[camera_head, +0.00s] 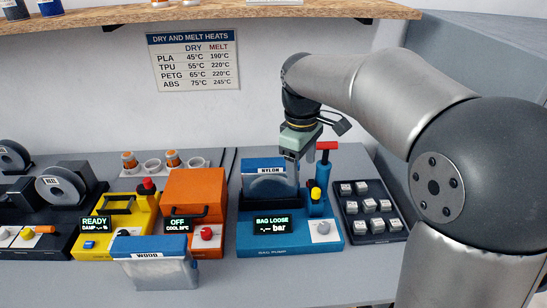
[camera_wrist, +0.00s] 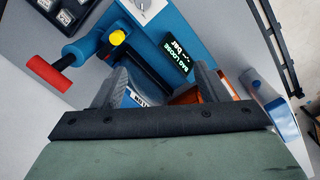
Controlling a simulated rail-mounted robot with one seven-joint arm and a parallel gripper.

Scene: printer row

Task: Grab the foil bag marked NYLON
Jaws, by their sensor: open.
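The foil bag marked NYLON (camera_head: 268,185) stands upright in the blue machine (camera_head: 290,240), its blue and white header at the top. The machine's display reads "BAG LOOSE". My gripper (camera_head: 291,157) is above the right end of the bag's header, pointing down. In the wrist view my gripper (camera_wrist: 159,80) has its two fingers spread, with a blue and white piece of the bag's header (camera_wrist: 134,98) showing beside the left finger. The bag is mostly hidden there by the gripper body. I cannot tell whether a finger touches it.
A second bag marked WOOD (camera_head: 155,268) stands in front of the yellow machine (camera_head: 110,225) and the orange box (camera_head: 195,200). A red-handled blue pump (camera_head: 320,180) rises just right of the NYLON bag. A dark tray (camera_head: 348,234) of small blocks lies farther right.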

